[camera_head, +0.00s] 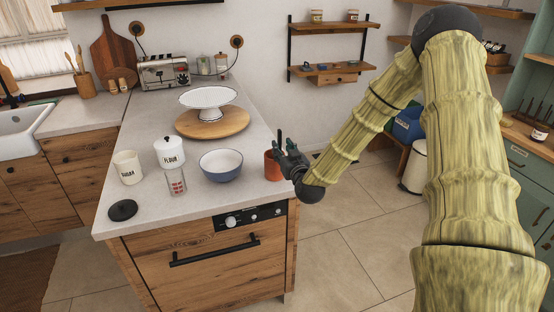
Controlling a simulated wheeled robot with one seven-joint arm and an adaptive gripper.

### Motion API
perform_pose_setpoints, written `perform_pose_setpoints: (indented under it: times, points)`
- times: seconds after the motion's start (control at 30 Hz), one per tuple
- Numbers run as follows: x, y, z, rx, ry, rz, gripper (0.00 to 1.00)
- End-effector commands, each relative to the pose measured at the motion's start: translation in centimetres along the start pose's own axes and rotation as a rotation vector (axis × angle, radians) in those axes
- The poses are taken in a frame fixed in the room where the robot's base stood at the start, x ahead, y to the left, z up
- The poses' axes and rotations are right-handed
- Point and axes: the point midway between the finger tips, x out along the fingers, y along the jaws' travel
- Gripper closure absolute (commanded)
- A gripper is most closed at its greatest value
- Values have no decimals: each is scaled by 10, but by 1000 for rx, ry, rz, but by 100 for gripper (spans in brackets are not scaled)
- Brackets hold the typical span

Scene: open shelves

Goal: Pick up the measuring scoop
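I cannot make out a measuring scoop for certain. A clear measuring cup with red markings (176,182) stands on the counter in front of the flour canister. My gripper (282,147) is at the counter's right edge, right beside a reddish-orange cup (272,168), well to the right of the measuring cup. Dark upright shapes at my gripper overlap the top of the orange cup. I cannot tell whether my fingers are open or shut, or whether they touch the cup.
The grey counter (215,195) also holds a blue bowl (221,171), a flour canister (170,154), a sugar canister (128,168), a black disc (122,210) and a cake stand (208,99) on a wooden board (212,124). The front left is mostly clear.

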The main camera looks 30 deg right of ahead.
Motion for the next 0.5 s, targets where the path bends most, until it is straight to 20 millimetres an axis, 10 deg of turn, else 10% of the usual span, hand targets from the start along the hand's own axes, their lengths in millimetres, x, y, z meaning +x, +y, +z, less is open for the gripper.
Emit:
perform_pose_setpoints:
  times: [0.5]
  points:
    - [46,7,-1,0,-1,0,64]
